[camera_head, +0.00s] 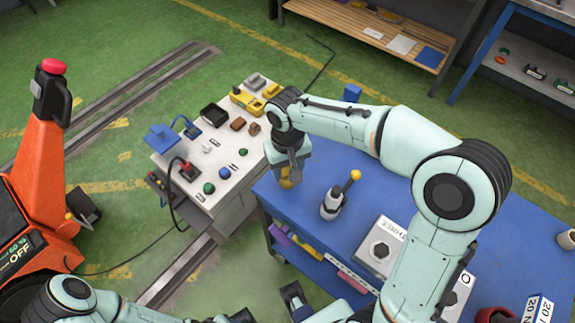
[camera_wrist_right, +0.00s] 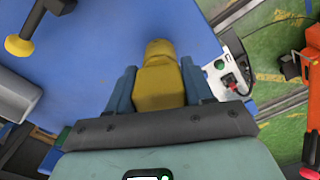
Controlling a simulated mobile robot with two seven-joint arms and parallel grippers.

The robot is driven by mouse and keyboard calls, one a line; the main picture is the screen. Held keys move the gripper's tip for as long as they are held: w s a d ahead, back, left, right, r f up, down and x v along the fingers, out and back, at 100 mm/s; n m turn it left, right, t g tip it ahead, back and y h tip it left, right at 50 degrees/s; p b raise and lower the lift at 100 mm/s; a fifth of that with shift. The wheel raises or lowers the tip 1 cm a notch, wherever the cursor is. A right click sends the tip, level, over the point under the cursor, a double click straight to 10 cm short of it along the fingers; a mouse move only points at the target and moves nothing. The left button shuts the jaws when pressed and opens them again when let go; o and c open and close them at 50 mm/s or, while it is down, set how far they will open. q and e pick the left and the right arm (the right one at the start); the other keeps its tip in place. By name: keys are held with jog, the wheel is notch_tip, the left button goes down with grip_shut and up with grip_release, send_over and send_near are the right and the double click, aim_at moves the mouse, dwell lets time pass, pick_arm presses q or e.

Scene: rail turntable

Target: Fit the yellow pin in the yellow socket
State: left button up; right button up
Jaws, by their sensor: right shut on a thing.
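My right gripper (camera_head: 289,172) is shut on a yellow pin (camera_head: 287,183) at the left end of the blue table (camera_head: 320,165). In the right wrist view the yellow pin (camera_wrist_right: 160,80), with its blocky body and rounded end, sits between the two blue-grey fingers. Yellow blocks (camera_head: 248,101) stand at the back of the white bench; I cannot tell whether one is the yellow socket. My left arm (camera_head: 70,300) is at the bottom left. Dark parts at the bottom edge may be its gripper, cut off by the frame.
A grey-and-white device with a yellow knob (camera_head: 355,175) stands on the blue table, right of the gripper. A grey box with a hexagonal top (camera_head: 380,250) is nearer. The white bench (camera_head: 225,150) holds several small parts. An orange machine (camera_head: 40,170) stands at left.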

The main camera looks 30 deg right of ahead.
jog(key=o, duration=1.2)
jog(key=shift+o, duration=0.2)
notch_tip(320, 180, up, 13)
jog(key=p, duration=0.2)
jog(key=shift+r, duration=0.15)
